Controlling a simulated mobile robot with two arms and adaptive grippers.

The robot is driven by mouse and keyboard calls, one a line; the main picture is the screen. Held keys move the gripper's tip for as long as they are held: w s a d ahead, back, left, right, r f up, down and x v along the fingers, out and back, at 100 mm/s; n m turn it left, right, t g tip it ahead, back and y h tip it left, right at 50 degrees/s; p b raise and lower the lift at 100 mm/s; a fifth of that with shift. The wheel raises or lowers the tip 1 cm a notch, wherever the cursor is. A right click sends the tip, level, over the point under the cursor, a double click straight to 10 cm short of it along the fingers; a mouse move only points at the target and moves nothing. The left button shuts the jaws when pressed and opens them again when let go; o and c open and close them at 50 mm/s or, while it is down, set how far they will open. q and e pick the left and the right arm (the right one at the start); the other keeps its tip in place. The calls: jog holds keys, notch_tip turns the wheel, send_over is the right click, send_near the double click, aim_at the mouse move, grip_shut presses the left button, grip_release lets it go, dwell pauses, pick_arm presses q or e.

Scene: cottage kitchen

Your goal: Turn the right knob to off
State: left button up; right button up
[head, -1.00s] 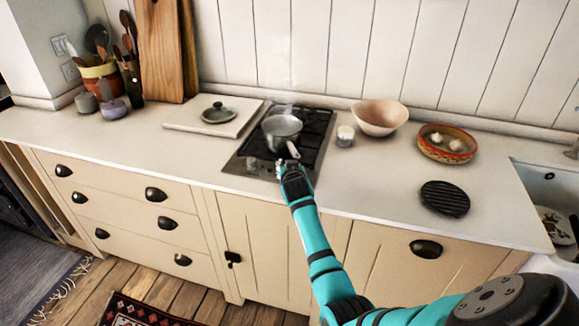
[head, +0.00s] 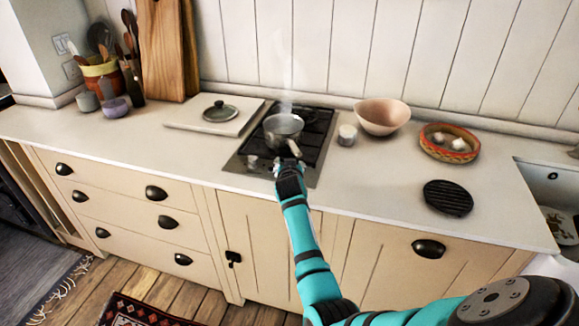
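The hob (head: 315,146) is a dark panel set into the counter, with a steel control strip (head: 238,163) along its front edge. A steel saucepan (head: 284,125) stands on it, its handle pointing toward me, with faint steam above. My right gripper (head: 286,164) is at the right part of the control strip, just below the pan handle. It hides the right knob, and its fingers are too small and covered to tell whether they are open or shut. A small knob (head: 252,162) shows to its left. My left gripper is not in view.
A white jar (head: 347,135) and a pink bowl (head: 381,116) stand right of the hob. A patterned dish (head: 449,142) and a black trivet (head: 447,198) lie farther right. A pot lid (head: 220,112) rests on a white board (head: 183,122) to the left. The front counter is clear.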

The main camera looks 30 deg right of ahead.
jog(key=v, duration=0.7)
jog(key=shift+s+a+r, duration=0.1)
jog(key=shift+s, duration=0.1)
dwell(0.5)
